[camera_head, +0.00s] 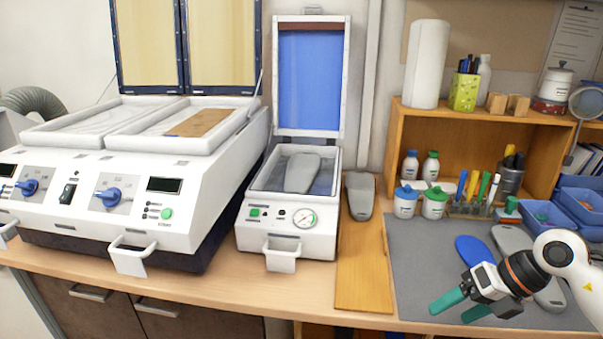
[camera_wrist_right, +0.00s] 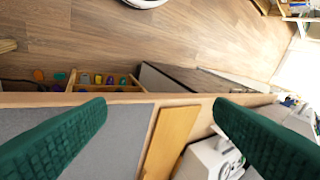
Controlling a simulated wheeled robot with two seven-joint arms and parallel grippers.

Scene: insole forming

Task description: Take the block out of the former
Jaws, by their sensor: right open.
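The former (camera_head: 290,215) is the small white machine with a pressure gauge, in the middle of the head view. Its blue-panelled lid (camera_head: 310,75) stands open. A grey foot-shaped block (camera_head: 302,172) lies in its tray. A second grey block (camera_head: 359,196) is outside, just right of the former. My right gripper (camera_head: 462,305), with green fingers, is open and empty over the front right of the bench, well to the right of the former. Part of the white former (camera_wrist_right: 210,160) also shows low in the right wrist view. My left gripper is not in view.
A wooden board (camera_head: 363,265) lies between the former and a grey mat (camera_head: 420,255). A blue insole (camera_head: 474,250) and grey pieces lie on the mat near my right gripper. A large double machine (camera_head: 110,200) stands left. Bottles and a wooden shelf (camera_head: 395,135) stand behind.

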